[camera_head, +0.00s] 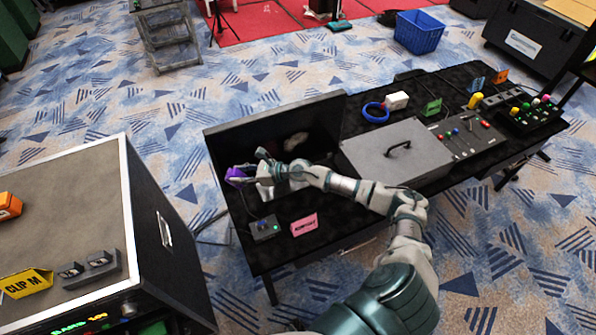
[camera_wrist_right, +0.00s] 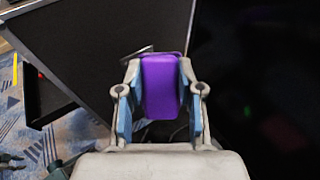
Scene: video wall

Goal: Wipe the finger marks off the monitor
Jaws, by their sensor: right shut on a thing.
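The monitor (camera_head: 262,126) is a dark panel standing at the left end of the black table. A pale smudge (camera_head: 296,141) shows on its face, right of the middle. My right gripper (camera_head: 247,176) is in front of the monitor's lower left part, shut on a purple block (camera_head: 235,174). In the right wrist view the purple block (camera_wrist_right: 160,84) sits upright between both fingers. I cannot tell whether the block touches the screen. The arm and gripper hide part of the monitor's lower edge. My left gripper is not in view.
A grey case with a handle (camera_head: 392,160) stands right of the monitor. A pink card (camera_head: 304,225) and small box (camera_head: 264,229) lie at the table's front left. Blue tape (camera_head: 375,113) and control panels (camera_head: 465,134) are further right. A large case (camera_head: 70,210) stands left.

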